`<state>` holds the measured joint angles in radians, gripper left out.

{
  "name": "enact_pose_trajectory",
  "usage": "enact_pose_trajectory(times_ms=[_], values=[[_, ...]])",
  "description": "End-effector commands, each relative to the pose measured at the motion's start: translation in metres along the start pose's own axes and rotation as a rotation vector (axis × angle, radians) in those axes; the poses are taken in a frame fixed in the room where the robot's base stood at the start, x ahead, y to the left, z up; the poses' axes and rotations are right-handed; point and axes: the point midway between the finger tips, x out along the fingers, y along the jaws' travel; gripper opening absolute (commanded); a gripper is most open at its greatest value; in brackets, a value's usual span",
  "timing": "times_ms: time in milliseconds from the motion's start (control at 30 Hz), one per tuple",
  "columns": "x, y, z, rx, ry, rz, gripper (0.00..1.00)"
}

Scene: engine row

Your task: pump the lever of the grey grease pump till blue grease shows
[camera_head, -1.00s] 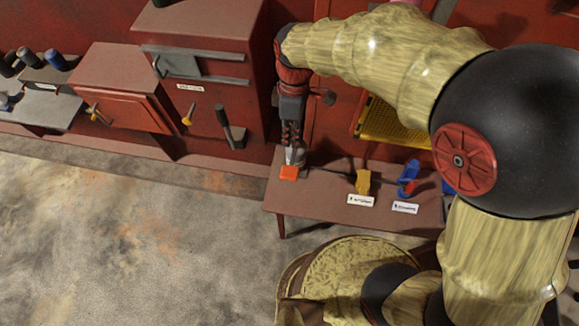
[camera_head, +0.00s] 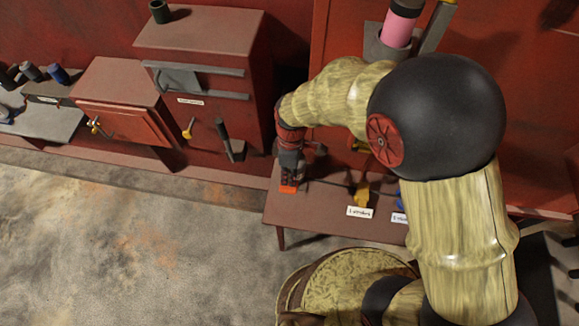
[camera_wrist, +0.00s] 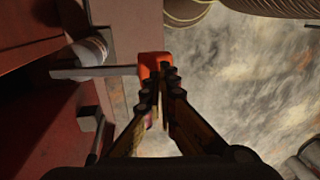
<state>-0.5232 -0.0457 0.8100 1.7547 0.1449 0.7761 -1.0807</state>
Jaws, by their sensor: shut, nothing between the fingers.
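The grey grease pump shows in the wrist view as a pale grey cylinder (camera_wrist: 90,50) at the upper left. Its grey lever bar (camera_wrist: 105,72) runs right to an orange end pad (camera_wrist: 152,62). In the head view, the orange pad (camera_head: 289,189) shows below my gripper (camera_head: 289,178), and the pump body is mostly hidden by my arm. In the wrist view, my gripper (camera_wrist: 164,78) is shut and empty, its tips over the pad's right part. I cannot tell if they touch it. The grease outlet cannot be made out.
The pump stands on the left of a low brown bench (camera_head: 320,225). A yellow part (camera_head: 362,194) with a white label (camera_head: 360,211) and a partly hidden blue part stand to its right. A red cabinet (camera_head: 200,90) with levers is at the left. The floor in front is clear.

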Motion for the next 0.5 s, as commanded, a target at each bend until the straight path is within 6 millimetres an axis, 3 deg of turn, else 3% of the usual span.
enact_pose_trajectory(times_ms=[200,500], values=[[0.015,0.000,0.000,0.000,-0.001,-0.001,0.00],[0.017,0.000,0.000,0.000,0.000,0.000,0.00]])
